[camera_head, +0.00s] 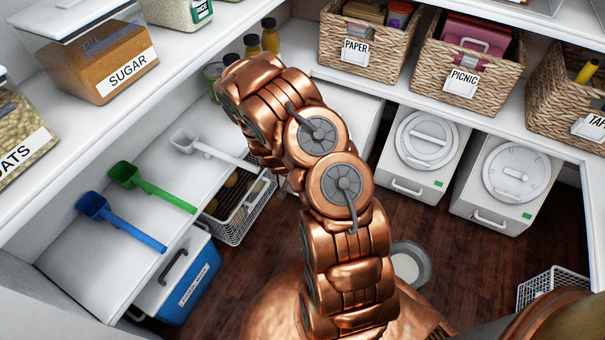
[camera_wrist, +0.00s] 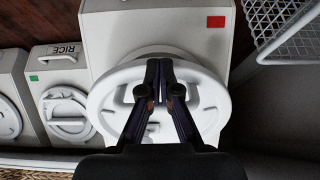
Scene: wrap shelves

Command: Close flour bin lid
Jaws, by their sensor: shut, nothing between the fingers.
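A white bin (camera_wrist: 115,30) with a red marker (camera_wrist: 216,22) fills the middle of the wrist view; no label naming it as flour shows. Its round white lid (camera_wrist: 112,105) looks raised off the bin's face, with part of a round rim showing behind it. My gripper (camera_wrist: 163,64) is shut and empty, in front of the lid's middle and over its handle area. I cannot tell whether the fingertips touch the lid. In the head view my copper arm hides the gripper, the lid and most of this bin; part of its white body (camera_head: 350,108) shows behind the arm.
Two closed bins with green markers stand to its right in the head view, a near one (camera_head: 425,145) and a far one (camera_head: 510,180). A wire basket (camera_head: 238,210) stands on the other side. Wicker baskets (camera_head: 365,50) line the shelf above. A grey bowl (camera_head: 410,262) is on the floor.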

